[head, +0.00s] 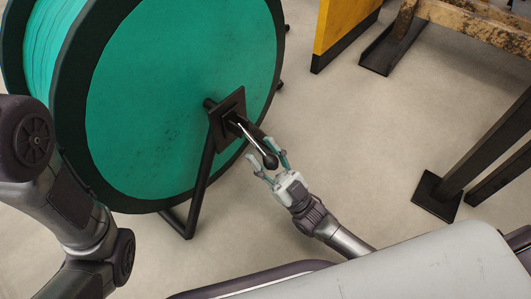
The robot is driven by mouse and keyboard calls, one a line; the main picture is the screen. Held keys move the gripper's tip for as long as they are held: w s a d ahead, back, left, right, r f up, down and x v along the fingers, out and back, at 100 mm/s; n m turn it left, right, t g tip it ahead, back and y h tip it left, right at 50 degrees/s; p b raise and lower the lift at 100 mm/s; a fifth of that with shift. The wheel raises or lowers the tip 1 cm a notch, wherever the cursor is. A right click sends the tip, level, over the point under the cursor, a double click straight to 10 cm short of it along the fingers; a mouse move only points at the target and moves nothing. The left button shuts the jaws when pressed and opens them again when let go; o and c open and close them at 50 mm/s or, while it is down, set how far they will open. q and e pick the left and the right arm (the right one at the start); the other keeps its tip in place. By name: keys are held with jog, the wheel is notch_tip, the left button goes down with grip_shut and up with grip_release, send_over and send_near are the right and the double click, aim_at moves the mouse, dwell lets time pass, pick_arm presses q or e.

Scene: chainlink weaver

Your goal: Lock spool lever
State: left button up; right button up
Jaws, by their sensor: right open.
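The large spool (180,95) has a green side face with a black rim and stands at the left and centre. At its hub is a dark square plate (228,120) with a black shaft end. The spool lever (250,137) is a thin silver rod with a dark ball knob, pointing down and right from the hub. My right gripper (268,163) is open, its two fingers on either side of the knob end. I cannot tell whether a finger touches the knob. My left arm shows at the left edge, but its gripper is out of view.
A black stand leg (200,185) slopes down from the hub to the floor. A yellow panel (345,25) stands at the top. A worn beam frame with black posts (480,150) stands at the right. The floor (350,120) between them is clear.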

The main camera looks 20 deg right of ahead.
jog(key=v, duration=1.2)
jog(key=shift+s, duration=0.1)
